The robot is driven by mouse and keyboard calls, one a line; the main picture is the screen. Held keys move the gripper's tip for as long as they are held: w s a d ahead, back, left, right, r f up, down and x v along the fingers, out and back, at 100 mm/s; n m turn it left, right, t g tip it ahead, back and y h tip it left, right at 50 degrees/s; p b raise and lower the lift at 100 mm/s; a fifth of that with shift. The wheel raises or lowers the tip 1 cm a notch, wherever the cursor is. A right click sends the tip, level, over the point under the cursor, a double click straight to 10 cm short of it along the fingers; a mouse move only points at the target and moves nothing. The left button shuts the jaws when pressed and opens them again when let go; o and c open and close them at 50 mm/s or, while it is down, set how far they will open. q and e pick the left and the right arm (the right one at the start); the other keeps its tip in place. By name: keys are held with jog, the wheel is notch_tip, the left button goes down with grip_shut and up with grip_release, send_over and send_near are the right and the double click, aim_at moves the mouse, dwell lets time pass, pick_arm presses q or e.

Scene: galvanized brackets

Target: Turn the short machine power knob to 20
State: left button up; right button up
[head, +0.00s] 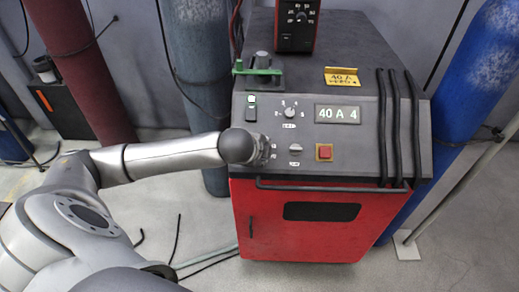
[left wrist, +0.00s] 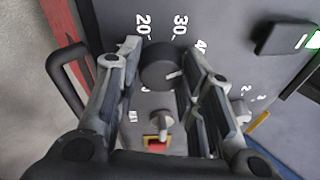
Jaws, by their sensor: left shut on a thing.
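The power knob (left wrist: 162,70) is a dark round knob on the grey panel, with 20, 30 and 40 printed around it in the left wrist view. A pale line on it seems to point toward the 40 side. My left gripper (left wrist: 160,58) has a finger on each side and is shut on the knob. In the head view, my left gripper (head: 266,150) is at the left of the panel and hides the knob. The short machine (head: 245,215) is red with a dark top, and its display (head: 338,114) reads 40 A 4. My right gripper is not in view.
A selector knob (head: 290,113), a small grey switch (head: 295,148) and a red button (head: 325,152) share the panel. Black cables (head: 397,130) hang over its right side. Gas cylinders stand on both sides, including a blue one (head: 480,65).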

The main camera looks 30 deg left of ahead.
pick_arm(q)
jog(key=n+p, duration=0.2)
jog(key=n, duration=0.2)
jog(key=shift+s+d+y+p, duration=0.1)
jog(key=shift+d+y+p, duration=0.05)
jog(key=shift+y+p, duration=0.15)
jog(key=n+y+p, duration=0.1)
jog(key=n+p, duration=0.1)
jog(key=n, duration=0.3)
jog(key=shift+t, duration=0.3)
jog(key=n+p, duration=0.2)
jog(key=n, duration=0.3)
jog(key=shift+d+f+y, duration=0.1)
jog(key=shift+d+y, duration=0.05)
jog(key=shift+y, duration=0.25)
jog(key=n+g+p, duration=0.1)
jog(key=n, duration=0.3)
jog(key=shift+y, duration=0.4)
jog(key=shift+n, duration=0.4)
